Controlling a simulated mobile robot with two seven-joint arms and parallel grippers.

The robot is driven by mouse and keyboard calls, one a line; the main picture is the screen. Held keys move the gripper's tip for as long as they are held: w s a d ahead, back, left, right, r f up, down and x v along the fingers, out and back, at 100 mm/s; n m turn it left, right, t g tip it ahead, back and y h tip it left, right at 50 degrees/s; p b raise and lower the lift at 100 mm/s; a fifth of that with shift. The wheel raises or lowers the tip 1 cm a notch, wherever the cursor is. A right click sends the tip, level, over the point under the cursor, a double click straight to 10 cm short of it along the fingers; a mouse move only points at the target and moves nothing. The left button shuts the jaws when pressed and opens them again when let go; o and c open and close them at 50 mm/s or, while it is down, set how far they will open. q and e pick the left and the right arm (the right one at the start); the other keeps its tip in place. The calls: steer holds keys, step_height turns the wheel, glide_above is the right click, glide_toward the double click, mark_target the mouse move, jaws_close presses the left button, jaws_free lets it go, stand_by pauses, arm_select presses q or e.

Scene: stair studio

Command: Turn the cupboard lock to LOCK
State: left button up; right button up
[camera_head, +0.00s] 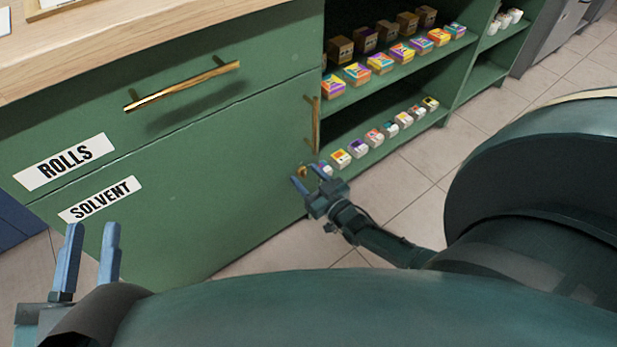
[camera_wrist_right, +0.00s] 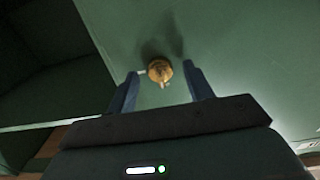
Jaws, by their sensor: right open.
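The lock is a small round brass knob (camera_wrist_right: 160,71) on the green cupboard door (camera_head: 200,215), near the door's right edge. It also shows in the head view (camera_head: 302,171), partly hidden by my right gripper. My right gripper (camera_head: 309,175) is open at the knob. In the right wrist view its two fingers (camera_wrist_right: 157,88) stand on either side of the knob with gaps between. A small pale mark lies beside the knob; I cannot read any lettering there. My left gripper (camera_head: 94,245) is open and empty in front of the door's left part, away from the lock.
A brass drawer handle (camera_head: 182,86) sticks out above, and an upright brass handle (camera_head: 315,125) stands near the door's right edge. Labels read ROLLS (camera_head: 66,162) and SOLVENT (camera_head: 100,199). Open shelves (camera_head: 455,52) with several small boxes are at the right. Tiled floor (camera_head: 410,200) is clear.

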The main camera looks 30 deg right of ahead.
arm_select(q)
steer(key=p, duration=0.2)
steer(key=f+y+p, duration=0.1)
steer(key=p, duration=0.1)
steer(key=shift+s+a+f+g, duration=0.1)
steer(key=shift+s+a+g, duration=0.15)
steer(key=shift+g, duration=0.15)
arm_select(e)
steer(key=s+d, duration=0.1)
steer(key=s, duration=1.2)
